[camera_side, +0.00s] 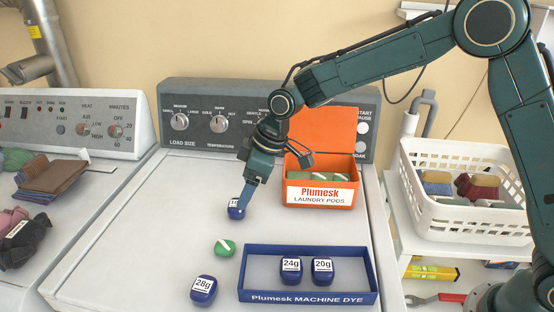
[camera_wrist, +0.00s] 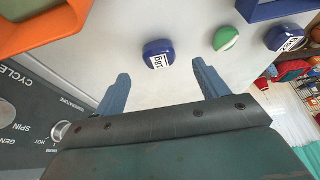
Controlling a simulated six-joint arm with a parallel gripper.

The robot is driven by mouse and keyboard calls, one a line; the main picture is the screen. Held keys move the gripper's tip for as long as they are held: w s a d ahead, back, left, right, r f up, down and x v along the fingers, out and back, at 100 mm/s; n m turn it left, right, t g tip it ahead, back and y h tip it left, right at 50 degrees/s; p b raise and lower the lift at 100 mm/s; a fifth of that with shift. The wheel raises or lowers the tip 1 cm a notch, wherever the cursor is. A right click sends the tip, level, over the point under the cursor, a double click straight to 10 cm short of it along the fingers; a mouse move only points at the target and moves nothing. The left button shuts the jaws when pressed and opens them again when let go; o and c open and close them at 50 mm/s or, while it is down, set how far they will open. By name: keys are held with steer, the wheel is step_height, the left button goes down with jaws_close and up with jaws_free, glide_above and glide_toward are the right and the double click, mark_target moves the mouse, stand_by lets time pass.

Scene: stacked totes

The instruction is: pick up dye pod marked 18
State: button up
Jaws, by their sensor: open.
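The dye pod marked 18g (camera_wrist: 157,48) is dark blue with a white label, lying on the white machine top ahead of and between my fingertips in the wrist view. In the side view the same pod (camera_side: 235,213) sits under my fingers, which partly cover its label. My gripper (camera_side: 244,200) is open and points down at the pod. In the wrist view my gripper (camera_wrist: 161,70) shows two blue fingers spread apart, with nothing between their tips. I cannot tell how high the tips are above the pod.
A green pod (camera_side: 224,247) and a 28g blue pod (camera_side: 203,290) lie nearby. A blue tray (camera_side: 310,297) holds the 24g (camera_side: 291,278) and 20g (camera_side: 322,278) pods. An orange laundry-pod box (camera_side: 324,206) stands behind right.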

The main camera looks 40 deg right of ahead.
steer(key=shift+w+a+f, duration=0.15)
steer(key=shift+f, duration=0.4)
steer(key=shift+x, duration=2.6)
steer(key=shift+w, duration=0.1)
steer(key=c, duration=1)
steer(key=shift+r, duration=0.2)
steer(key=shift+c, duration=0.2)
step_height(320, 180, up, 20)
steer(key=shift+f, duration=0.15)
